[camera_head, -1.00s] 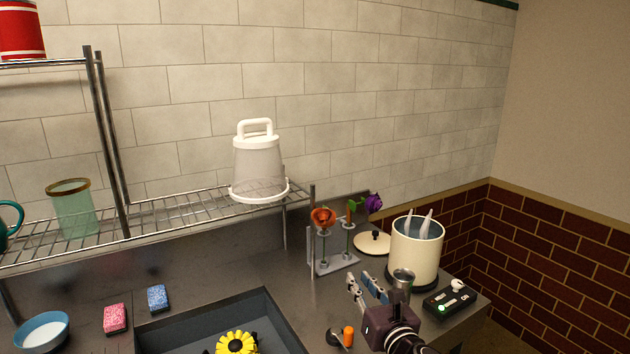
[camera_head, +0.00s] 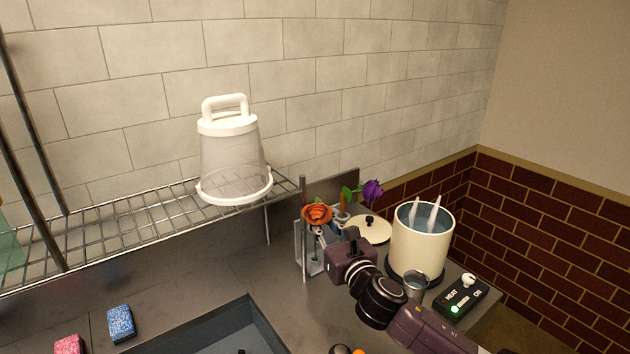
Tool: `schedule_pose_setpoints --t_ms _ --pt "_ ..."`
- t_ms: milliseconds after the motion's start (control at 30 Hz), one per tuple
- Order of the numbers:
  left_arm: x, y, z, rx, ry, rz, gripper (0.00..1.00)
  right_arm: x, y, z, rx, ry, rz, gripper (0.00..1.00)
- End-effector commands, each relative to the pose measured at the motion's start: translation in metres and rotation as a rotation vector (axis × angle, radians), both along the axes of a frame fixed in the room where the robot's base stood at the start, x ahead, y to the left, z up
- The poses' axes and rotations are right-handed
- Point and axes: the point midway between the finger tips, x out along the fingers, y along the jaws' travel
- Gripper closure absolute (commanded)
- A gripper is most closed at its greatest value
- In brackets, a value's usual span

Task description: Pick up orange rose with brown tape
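The orange rose (camera_head: 317,213) stands upright in a small metal and glass stand (camera_head: 300,248), to the right of the wire shelf's post. Its stem is mostly hidden and I cannot make out tape on it. My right gripper (camera_head: 325,232) comes in from the lower right with its fingers just below and beside the rose's bloom, at about stem height. The fingers are small and partly hidden by the gripper body, so I cannot tell whether they are around the stem. My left gripper is not in view.
A purple flower (camera_head: 373,190) with a brownish band below it stands behind.

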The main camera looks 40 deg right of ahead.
Motion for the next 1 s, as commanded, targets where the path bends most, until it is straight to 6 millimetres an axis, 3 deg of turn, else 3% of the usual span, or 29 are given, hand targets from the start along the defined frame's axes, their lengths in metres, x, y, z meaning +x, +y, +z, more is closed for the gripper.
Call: schedule_pose_setpoints --t_ms 333,600,767,1000 --pt "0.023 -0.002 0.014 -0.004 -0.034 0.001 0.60 0.038 -0.017 0.004 0.003 -0.001 -0.001 0.82" --pt "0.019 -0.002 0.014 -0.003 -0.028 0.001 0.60 0.040 -0.017 0.002 0.001 0.001 0.000 0.82" --pt "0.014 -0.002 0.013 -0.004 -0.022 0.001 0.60 0.040 -0.017 0.002 0.001 0.001 0.000 0.99" --pt "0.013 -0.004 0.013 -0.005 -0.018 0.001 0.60 0.040 -0.017 0.003 0.001 0.000 0.000 1.00"
